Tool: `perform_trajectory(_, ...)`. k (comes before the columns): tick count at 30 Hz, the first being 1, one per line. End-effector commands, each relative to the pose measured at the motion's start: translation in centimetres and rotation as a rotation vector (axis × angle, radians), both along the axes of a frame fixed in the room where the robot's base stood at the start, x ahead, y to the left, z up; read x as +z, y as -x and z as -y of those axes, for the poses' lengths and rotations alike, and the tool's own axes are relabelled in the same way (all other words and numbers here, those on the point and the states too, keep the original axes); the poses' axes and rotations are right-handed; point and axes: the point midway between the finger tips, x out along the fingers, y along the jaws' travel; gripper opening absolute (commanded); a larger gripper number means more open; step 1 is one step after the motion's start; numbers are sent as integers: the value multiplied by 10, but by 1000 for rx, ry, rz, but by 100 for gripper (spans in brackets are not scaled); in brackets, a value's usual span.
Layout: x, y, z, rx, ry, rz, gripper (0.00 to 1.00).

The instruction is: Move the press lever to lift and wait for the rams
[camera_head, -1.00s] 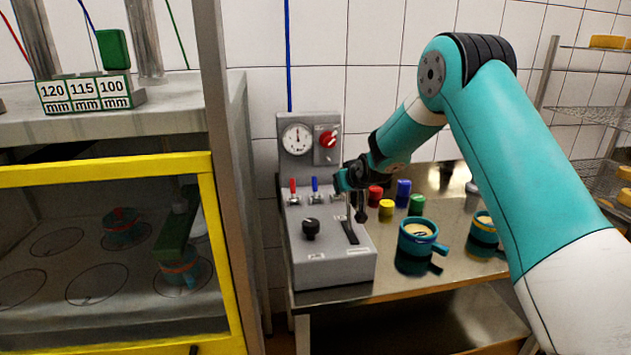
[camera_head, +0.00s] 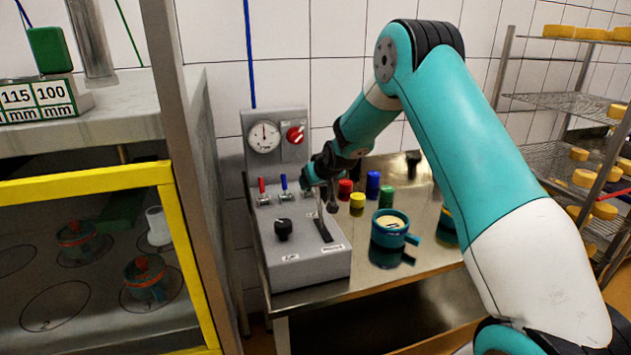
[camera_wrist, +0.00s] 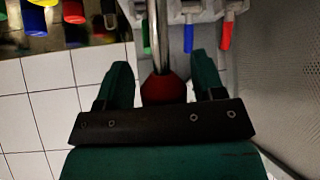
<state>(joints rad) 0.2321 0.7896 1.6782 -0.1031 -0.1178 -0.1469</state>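The grey control box (camera_head: 302,265) stands on the steel table, with a black slot (camera_head: 323,230) in its top. The press lever's metal shaft (camera_head: 319,203) rises beside the slot; its top is hidden behind my gripper (camera_head: 318,180) in the head view. In the wrist view, the lever's red knob (camera_wrist: 163,90) sits between the two fingers of my gripper (camera_wrist: 160,80). The fingertips stand apart from the shaft on both sides, so the gripper looks open around it. In the press, a mould (camera_head: 147,278) with a red top stands behind the yellow-framed door (camera_head: 183,250).
A gauge (camera_head: 263,136) and red knob (camera_head: 295,134) are on the upright panel. Small red (camera_head: 262,187) and blue (camera_head: 284,184) valve levers stand just left of my gripper. Coloured pieces and a blue mould (camera_head: 390,225) are on the table. Cheese racks stand at the right.

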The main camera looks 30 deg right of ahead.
Motion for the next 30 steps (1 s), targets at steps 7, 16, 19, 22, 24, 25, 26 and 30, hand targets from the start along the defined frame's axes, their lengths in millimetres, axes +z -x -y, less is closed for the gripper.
perform_trajectory(7,0,1,-2,3,-3,-2,62)
perform_trajectory(16,30,32,-3,2,-1,3,62)
perform_trajectory(19,48,50,-4,1,-2,4,62)
perform_trajectory(22,65,68,-6,0,-1,4,62)
perform_trajectory(24,77,81,-7,1,0,4,62)
perform_trajectory(25,82,86,-7,1,-1,3,62)
perform_trajectory(26,87,90,-7,1,0,4,62)
perform_trajectory(30,106,109,-9,-1,-1,3,62)
